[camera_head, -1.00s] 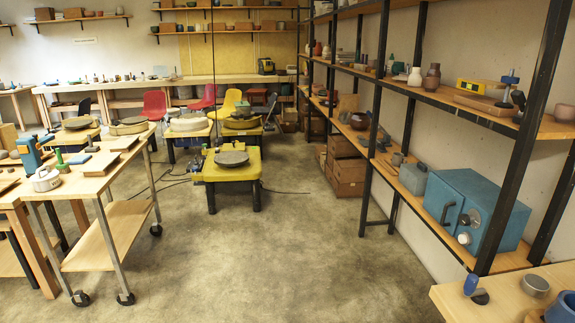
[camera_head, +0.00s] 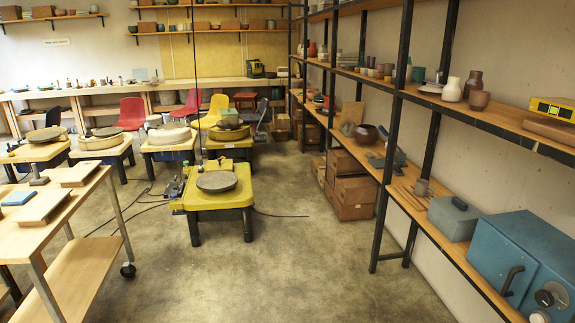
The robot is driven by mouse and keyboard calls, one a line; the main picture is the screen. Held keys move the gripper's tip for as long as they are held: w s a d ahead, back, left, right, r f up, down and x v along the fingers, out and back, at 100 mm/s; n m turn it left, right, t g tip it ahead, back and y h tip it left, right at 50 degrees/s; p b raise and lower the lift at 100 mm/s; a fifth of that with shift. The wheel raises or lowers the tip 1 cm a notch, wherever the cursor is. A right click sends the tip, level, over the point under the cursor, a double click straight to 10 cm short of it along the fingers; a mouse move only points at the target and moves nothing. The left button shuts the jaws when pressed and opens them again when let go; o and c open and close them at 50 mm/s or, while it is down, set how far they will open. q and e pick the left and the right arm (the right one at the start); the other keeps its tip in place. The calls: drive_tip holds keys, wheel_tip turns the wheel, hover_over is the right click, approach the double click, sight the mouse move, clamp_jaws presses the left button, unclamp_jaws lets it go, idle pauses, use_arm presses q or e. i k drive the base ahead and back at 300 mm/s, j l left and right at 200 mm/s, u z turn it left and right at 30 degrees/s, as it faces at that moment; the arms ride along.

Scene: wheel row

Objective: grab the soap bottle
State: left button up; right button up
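I cannot pick out a soap bottle in the head view. Small upright items stand on the long back bench (camera_head: 140,76), too small to tell apart. Neither of my grippers is in view.
A wooden cart (camera_head: 75,268) with boards stands at the near left. A yellow pottery wheel (camera_head: 220,201) stands in the middle, with more wheels behind. A shelf rack (camera_head: 490,116) runs along the right, holding pots and a blue box (camera_head: 535,250). The floor (camera_head: 270,280) between is clear.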

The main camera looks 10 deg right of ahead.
sight(451, 92)
drive_tip(key=i+z, duration=0.35)
drive_tip(key=i, duration=0.35)
drive_tip(key=i+j+z, duration=0.3)
drive_tip(key=i, duration=0.4)
drive_tip(key=i+l+z, duration=0.3)
drive_tip(key=i, duration=0.4)
drive_tip(key=i+z, duration=0.3)
drive_tip(key=i, duration=0.4)
drive_tip(key=i+l, duration=0.1)
drive_tip(key=i, duration=0.15)
